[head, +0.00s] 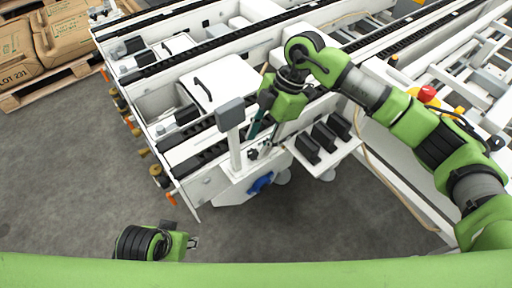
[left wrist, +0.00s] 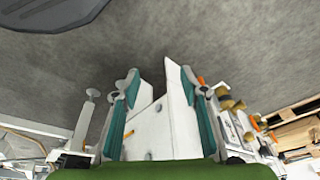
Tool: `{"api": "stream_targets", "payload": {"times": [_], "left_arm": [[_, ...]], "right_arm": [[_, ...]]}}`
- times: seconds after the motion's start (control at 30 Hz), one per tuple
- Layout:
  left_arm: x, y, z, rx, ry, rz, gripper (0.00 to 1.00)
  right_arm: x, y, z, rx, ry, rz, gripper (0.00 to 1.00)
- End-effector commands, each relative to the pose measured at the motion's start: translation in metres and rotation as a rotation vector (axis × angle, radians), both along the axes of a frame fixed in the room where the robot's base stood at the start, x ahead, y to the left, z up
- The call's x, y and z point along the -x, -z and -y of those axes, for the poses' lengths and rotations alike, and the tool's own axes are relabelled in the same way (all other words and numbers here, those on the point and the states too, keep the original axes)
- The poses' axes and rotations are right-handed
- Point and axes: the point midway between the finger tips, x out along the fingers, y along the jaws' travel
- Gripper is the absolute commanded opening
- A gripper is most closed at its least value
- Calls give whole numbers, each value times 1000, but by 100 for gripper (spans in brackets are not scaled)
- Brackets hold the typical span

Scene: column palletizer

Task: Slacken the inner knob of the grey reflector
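The grey reflector (head: 230,114) is a box-shaped head on top of a white upright post at the near end of the conveyor frame. Small dark knobs (head: 253,154) sit low, just right of the post's foot; I cannot tell which is the inner one. My right gripper (head: 263,139) points down just above these knobs, right of the post. Its fingers stand apart, and I see nothing held between them; contact with a knob cannot be made out. My left gripper (head: 193,242) is low over the floor, away from the reflector. In the left wrist view its teal fingers (left wrist: 157,90) are wide apart and empty.
A white ledge with dark blocks (head: 325,138) lies right of my right gripper. A blue part (head: 261,182) shows beneath the frame. Brass knobs and orange tips (head: 156,170) line the frame's left edge. The grey floor in front is clear.

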Motion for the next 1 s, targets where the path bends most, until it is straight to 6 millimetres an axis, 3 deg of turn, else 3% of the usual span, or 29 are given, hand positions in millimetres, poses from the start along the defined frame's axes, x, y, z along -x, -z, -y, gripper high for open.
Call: {"api": "stream_targets", "payload": {"times": [0.2,0.53,0.57,0.7,0.93,1.0], "left_arm": [[3,-14,-1,0,-1,8,40],[4,-17,-1,0,-1,8,40],[4,-17,-1,0,-1,8,40],[4,-17,-1,0,-1,8,40],[2,-18,-1,0,-1,12,40],[2,-4,0,-1,0,-3,40]], "right_arm": [[4,22,-8,0,0,0,38],[5,25,-9,0,0,0,38],[5,25,-9,0,0,0,36],[5,25,-9,0,-1,0,0],[4,24,-9,2,-28,1,0],[4,23,-10,2,-61,0,0]]}}
